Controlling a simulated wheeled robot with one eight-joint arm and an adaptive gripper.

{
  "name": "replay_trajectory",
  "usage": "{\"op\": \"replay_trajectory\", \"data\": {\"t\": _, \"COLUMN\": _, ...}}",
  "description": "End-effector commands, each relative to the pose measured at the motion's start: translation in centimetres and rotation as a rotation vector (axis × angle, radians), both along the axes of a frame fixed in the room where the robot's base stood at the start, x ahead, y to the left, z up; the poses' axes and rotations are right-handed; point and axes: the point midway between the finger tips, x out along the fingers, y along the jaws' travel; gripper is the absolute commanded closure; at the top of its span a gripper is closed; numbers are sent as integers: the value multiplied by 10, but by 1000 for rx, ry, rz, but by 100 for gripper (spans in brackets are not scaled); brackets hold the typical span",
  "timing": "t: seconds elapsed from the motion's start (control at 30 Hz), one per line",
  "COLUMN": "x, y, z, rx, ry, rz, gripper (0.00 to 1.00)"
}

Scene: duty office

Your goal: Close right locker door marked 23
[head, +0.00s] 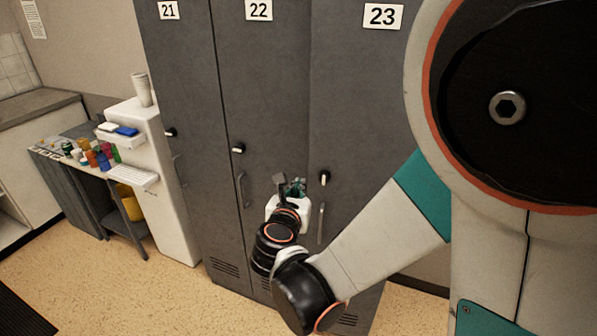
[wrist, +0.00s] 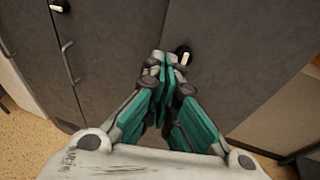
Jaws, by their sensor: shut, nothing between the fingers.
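The grey locker door marked 23 (head: 365,95) is the rightmost of three doors in the head view. Its number plate (head: 383,16) is at the top, and its black-and-white knob (head: 324,177) and upright handle (head: 321,222) are near its left edge. The door looks about flush with door 22, with no clear gap between them. My gripper (head: 296,186) is shut and empty, just left of the knob near the seam. In the wrist view, my gripper's fingertips (wrist: 161,62) are in front of door 23 (wrist: 235,50), beside its knob (wrist: 184,55). Contact cannot be told.
Locker doors 22 (head: 262,90) and 21 (head: 180,70) stand to the left and look shut. Further left are a white cabinet (head: 165,190) and a small table with coloured bottles (head: 100,158). My arm covers the right side. Speckled floor is open at front left.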

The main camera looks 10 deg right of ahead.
Motion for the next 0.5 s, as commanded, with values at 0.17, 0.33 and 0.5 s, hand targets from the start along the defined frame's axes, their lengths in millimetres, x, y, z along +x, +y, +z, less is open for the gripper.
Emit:
{"op": "replay_trajectory", "data": {"t": 0.17, "x": -23, "y": -11, "z": -19, "rx": 7, "ry": 68, "rz": -46, "gripper": 100}}
{"op": "replay_trajectory", "data": {"t": 0.33, "x": -7, "y": -20, "z": -26, "rx": 6, "ry": 69, "rz": -51, "gripper": 100}}
{"op": "replay_trajectory", "data": {"t": 0.5, "x": 21, "y": -34, "z": -36, "rx": 7, "ry": 69, "rz": -51, "gripper": 100}}
